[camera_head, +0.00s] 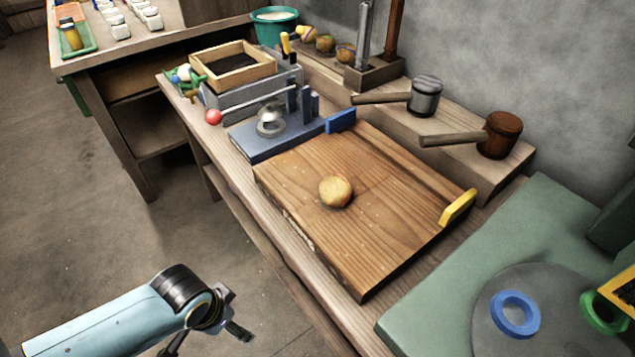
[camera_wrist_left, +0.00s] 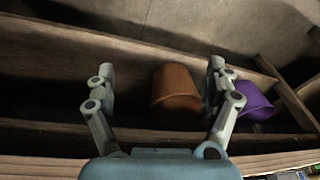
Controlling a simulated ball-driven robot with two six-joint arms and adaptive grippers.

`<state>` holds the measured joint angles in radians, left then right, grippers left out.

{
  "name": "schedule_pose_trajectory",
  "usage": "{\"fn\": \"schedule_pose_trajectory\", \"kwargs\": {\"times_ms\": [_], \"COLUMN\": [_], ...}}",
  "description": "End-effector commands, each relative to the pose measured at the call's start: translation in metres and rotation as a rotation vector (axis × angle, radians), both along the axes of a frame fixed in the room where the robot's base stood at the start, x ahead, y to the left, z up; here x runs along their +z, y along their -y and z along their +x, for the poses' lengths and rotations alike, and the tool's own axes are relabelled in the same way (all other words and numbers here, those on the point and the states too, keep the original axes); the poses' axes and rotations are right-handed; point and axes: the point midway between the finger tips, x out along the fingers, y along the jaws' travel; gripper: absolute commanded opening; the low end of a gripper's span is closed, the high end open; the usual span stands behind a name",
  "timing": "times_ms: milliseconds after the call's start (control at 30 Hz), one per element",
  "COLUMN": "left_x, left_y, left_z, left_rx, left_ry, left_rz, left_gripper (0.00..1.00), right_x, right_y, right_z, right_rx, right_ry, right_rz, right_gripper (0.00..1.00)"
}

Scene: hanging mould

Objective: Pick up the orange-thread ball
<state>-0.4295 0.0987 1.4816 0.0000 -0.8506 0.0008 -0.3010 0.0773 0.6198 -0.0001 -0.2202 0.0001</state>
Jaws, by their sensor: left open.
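A tan ball (camera_head: 336,191) with faint orange-yellow tones sits alone on the wooden board in the head view. More balls stand in a row on the back ledge: one (camera_head: 307,34) at left, one (camera_head: 325,43) in the middle and one with a dark band (camera_head: 346,52) at right. Thread colours are too small to tell surely, so I cannot say which is the orange-thread ball. My left gripper (camera_head: 236,314) is low at the front, left of the bench and away from all balls. In the left wrist view its fingers (camera_wrist_left: 160,78) are apart, with no ball between them. My right gripper is out of view.
The wooden board (camera_head: 390,215) has a blue block (camera_head: 341,121) and a yellow block (camera_head: 458,208) at its edges. Two mallets lie behind it: grey-headed (camera_head: 425,95) and brown-headed (camera_head: 499,135). Orange (camera_wrist_left: 177,92) and purple (camera_wrist_left: 254,101) cups are in a wooden shelf. Floor left of the bench is clear.

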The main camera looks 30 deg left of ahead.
Motion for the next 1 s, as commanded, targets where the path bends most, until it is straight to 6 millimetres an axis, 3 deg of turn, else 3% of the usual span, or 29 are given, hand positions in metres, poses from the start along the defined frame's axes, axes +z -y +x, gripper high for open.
{"fn": "schedule_pose_trajectory", "kwargs": {"times_ms": [33, 367, 533, 700, 867, 1000], "left_x": [0.026, 0.175, 0.255, 0.279, 0.282, 0.278], "left_y": [0.001, 0.014, 0.023, 0.03, 0.038, 0.049], "left_z": [0.01, 0.053, 0.078, 0.108, 0.143, 0.183], "left_rx": [-0.001, 0.044, 0.203, 0.456, 0.719, 0.989], "left_ry": [0.014, 0.07, 0.104, 0.11, 0.105, 0.088], "left_rz": [0.0, -0.013, -0.059, -0.129, -0.202, -0.272], "left_gripper": [0.86, 0.86, 0.86, 0.86, 0.86, 0.86], "right_x": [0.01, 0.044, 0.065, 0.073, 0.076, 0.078], "right_y": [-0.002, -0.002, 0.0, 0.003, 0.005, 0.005], "right_z": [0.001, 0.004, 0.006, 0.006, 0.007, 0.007], "right_rx": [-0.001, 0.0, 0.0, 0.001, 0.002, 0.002], "right_ry": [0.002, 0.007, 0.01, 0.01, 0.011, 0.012], "right_rz": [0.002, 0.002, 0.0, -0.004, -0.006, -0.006], "right_gripper": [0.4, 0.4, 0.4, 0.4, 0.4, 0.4]}}
